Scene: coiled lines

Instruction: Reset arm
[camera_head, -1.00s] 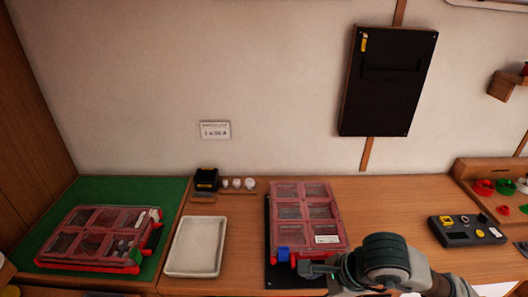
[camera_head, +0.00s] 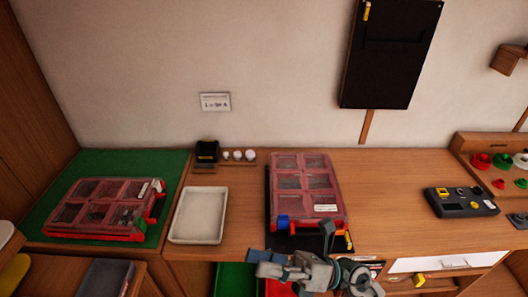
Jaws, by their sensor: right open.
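My right gripper (camera_head: 268,264) is open and empty. It is at the bottom centre, in front of the table edge and just below the right-hand case. That case (camera_head: 305,190) is red with a clear, compartmented lid. It lies closed on a dark mat, with a blue latch (camera_head: 282,221) at its front left corner. The gripper is apart from the latch in the picture. My left gripper is out of view.
A second red case (camera_head: 103,208) lies on a green mat (camera_head: 62,188) at the left. A white tray (camera_head: 199,215) lies between the cases. A dark device (camera_head: 461,202) stands at the right. Green and red bins (camera_head: 232,280) are below the table edge.

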